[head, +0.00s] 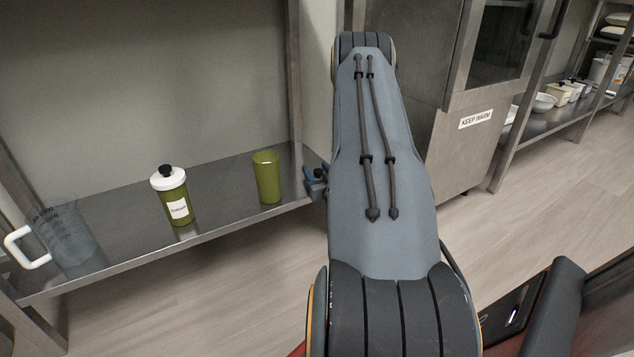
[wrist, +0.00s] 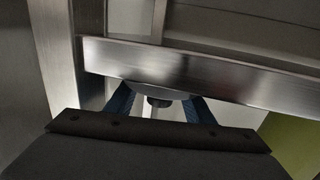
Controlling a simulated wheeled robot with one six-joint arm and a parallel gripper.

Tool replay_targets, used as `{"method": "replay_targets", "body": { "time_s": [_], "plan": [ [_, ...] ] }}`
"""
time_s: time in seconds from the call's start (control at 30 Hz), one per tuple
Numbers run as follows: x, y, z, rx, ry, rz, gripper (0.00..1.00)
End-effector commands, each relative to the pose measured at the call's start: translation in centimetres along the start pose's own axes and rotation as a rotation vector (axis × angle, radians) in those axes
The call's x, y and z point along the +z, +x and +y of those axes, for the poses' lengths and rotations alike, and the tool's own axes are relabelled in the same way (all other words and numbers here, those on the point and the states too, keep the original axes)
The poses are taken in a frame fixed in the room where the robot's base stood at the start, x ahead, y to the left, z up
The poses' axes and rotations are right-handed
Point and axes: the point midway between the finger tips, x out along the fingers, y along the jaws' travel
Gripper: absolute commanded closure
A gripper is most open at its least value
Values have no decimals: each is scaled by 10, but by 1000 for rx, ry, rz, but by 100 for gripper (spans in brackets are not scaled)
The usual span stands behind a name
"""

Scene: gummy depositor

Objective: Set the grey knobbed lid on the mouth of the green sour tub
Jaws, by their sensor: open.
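An open green tub (head: 267,178) without a lid stands on the steel shelf, left of my arm; no label shows on it. My gripper (head: 315,183) shows only partly beside my arm, at the shelf's right end, to the right of this tub. In the wrist view its blue fingers (wrist: 160,103) are apart. Between them is a dark knob under a grey disc edge, which looks like the grey lid (wrist: 145,88); the fingers do not visibly close on it. A green surface at the lower right of the wrist view looks like the tub (wrist: 292,142).
A second green tub (head: 176,203) with a white lid, black knob and label stands farther left. A clear jug (head: 68,240) with a white handle is at the left end. The shelf (head: 225,190) is bare between them. A steel post (head: 295,75) rises near my gripper.

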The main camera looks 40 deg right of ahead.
Motion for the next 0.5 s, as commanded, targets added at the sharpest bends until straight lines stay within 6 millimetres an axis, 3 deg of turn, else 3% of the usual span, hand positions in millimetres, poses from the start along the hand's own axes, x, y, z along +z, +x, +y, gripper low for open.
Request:
{"method": "replay_targets", "body": {
  "time_s": [0.13, 0.43, 0.5],
  "plan": [
    [1, 15, -1, -2, -2, 2, 52],
    [-1, 18, -1, -1, -1, 1, 52],
    [-1, 18, -1, -1, -1, 1, 64]
  ]
}}
